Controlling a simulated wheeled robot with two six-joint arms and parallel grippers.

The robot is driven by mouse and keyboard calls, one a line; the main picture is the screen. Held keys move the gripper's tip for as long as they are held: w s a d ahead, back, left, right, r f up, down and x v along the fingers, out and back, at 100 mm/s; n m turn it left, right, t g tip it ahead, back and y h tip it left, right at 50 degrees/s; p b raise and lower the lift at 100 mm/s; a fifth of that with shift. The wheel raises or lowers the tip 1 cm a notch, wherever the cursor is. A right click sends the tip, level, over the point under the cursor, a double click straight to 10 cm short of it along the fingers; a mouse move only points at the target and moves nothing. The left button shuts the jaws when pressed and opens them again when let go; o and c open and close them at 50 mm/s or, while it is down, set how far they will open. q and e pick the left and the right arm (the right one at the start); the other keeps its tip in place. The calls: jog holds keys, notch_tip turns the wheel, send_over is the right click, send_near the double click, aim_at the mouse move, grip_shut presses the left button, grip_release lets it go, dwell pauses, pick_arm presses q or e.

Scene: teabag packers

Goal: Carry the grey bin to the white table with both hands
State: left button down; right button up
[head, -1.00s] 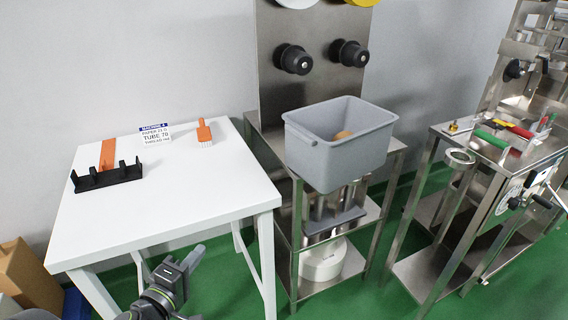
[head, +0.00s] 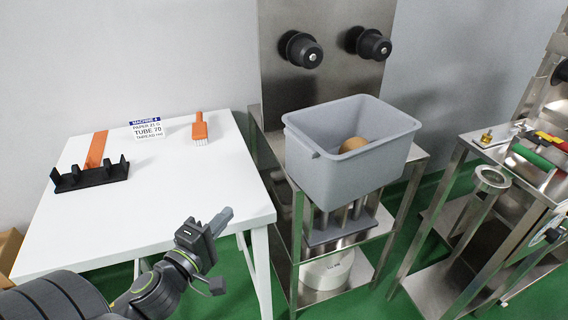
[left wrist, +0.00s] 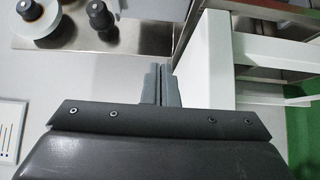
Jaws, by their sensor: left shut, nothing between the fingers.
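The grey bin (head: 345,172) sits on the steel machine stand in the middle of the head view, open at the top. A round tan object (head: 353,144) lies inside it. The white table (head: 100,221) stands to the left of the stand. My left gripper (head: 222,220) is shut and empty, over the table's front right part in the picture and apart from the bin. In the left wrist view its fingers (left wrist: 158,84) are closed together. The bin is not seen in the left wrist view. My right gripper is not in view.
On the table are a black holder (head: 92,176), an orange strip (head: 97,149), an orange brush (head: 200,130) and a label sign (head: 147,128). Black knobs (head: 302,50) project from the panel behind the bin. A steel bench (head: 530,170) with tools stands at the right.

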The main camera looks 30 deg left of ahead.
pick_arm(q)
jog(key=w, duration=0.3)
jog(key=w+p, duration=0.1)
jog(key=w, duration=0.6)
jog(key=shift+w+a+r, duration=0.1)
jog(key=shift+w+a, duration=0.25)
jog(key=shift+w, duration=0.05)
jog(key=p, duration=0.1)
send_near(290, 159)
jog(key=w+a, duration=0.3)
jog(key=w, duration=0.1)
jog(key=shift+w+d+p, duration=0.4)
jog(key=shift+w+d, duration=0.25)
jog(key=shift+d, duration=0.05)
jog(key=shift+w+d, duration=0.45)
jog(key=shift+w, duration=0.05)
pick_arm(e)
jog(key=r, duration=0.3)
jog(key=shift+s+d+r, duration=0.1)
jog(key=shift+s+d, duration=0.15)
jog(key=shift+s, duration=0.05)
